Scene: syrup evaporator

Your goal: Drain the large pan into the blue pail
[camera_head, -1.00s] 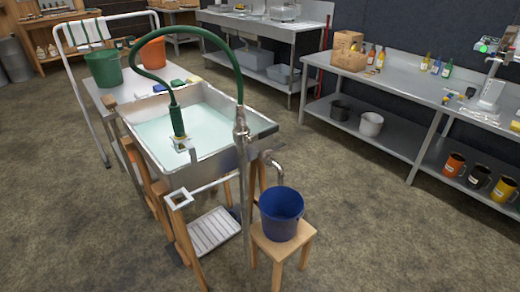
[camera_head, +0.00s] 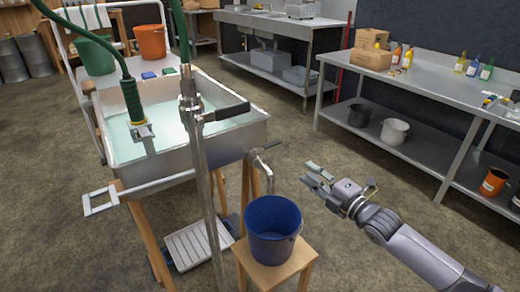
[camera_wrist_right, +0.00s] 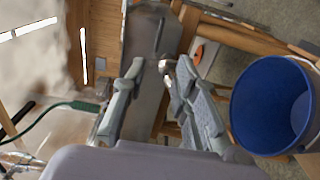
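The large metal pan (camera_head: 182,173) stands on a wooden stand and holds pale green liquid. A tap with a bent spout (camera_head: 266,176) sticks out from its near right corner. The blue pail (camera_head: 272,238) stands upright on a small wooden stool (camera_head: 277,278), below the spout. No stream shows from the spout. My right gripper (camera_head: 312,174) is open and empty, to the right of the tap and above the pail's right side. In the right wrist view, its spread fingers (camera_wrist_right: 154,72) show, with the pail (camera_wrist_right: 268,105) to the right. My left gripper is not in view.
A hose sprayer (camera_head: 137,108) hangs over the pan, and a metal pole (camera_head: 204,190) rises before it. A slatted step (camera_head: 190,245) lies below. A steel table (camera_head: 440,85) stands at right. The floor between is clear.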

